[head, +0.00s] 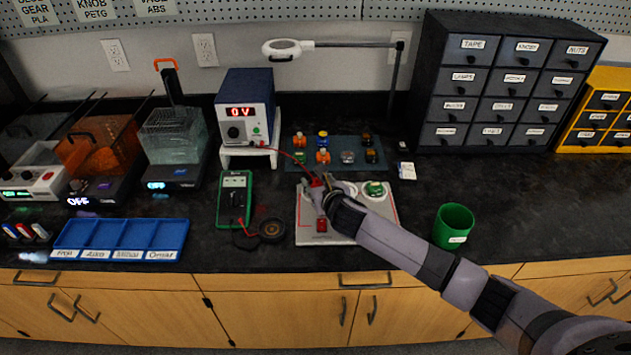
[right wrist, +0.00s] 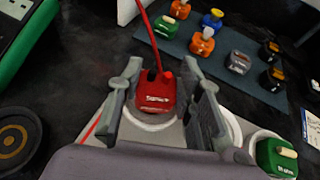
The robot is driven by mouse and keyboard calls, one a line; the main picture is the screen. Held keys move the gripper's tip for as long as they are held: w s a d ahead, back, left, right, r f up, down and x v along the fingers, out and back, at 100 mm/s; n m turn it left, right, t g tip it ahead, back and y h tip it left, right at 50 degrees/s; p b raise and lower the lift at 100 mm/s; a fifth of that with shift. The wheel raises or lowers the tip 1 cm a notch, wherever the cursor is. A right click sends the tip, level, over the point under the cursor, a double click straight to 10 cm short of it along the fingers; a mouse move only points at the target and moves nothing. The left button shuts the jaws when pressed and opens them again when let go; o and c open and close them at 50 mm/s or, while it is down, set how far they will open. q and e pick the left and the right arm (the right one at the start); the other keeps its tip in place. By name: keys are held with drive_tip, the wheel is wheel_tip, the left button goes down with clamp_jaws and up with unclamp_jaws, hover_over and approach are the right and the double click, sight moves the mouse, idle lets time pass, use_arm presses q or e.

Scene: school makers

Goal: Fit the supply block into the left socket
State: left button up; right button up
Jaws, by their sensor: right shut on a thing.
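The red supply block (right wrist: 156,92) has a pale label and a red cable rising from its back. My right gripper (right wrist: 162,78) is shut on it, one finger on each side. In the head view the right gripper (head: 323,187) is over the left end of the pale board (head: 308,236). The white ring of the left socket (right wrist: 148,121) shows just under the block's near edge. I cannot tell whether the block is seated in it or just above. The middle socket (head: 348,189) looks empty. A green block (head: 375,188) sits in the right socket. My left gripper is out of view.
The red cable (head: 284,153) runs to the power supply (head: 246,106), which reads 0 V. A dark mat (head: 333,142) with several coloured blocks lies behind the board. A green multimeter (head: 234,199) stands left, a green cup (head: 453,225) right. The counter further right is clear.

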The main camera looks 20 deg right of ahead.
drive_tip(key=shift+f, duration=0.35)
drive_tip(key=o, duration=0.8)
drive_tip(key=shift+p+v, duration=0.7)
drive_tip(key=shift+v, duration=0.05)
drive_tip(key=p+v, duration=0.3)
drive_tip(key=v, duration=0.1)
drive_tip(key=shift+r, duration=0.2)
drive_tip(key=p+v, duration=0.3)
drive_tip(key=v, duration=0.1)
drive_tip(key=shift+p+v, duration=0.6)
drive_tip(key=shift+v, duration=0.15)
drive_tip(key=shift+a+f, duration=0.1)
drive_tip(key=shift+f, duration=0.05)
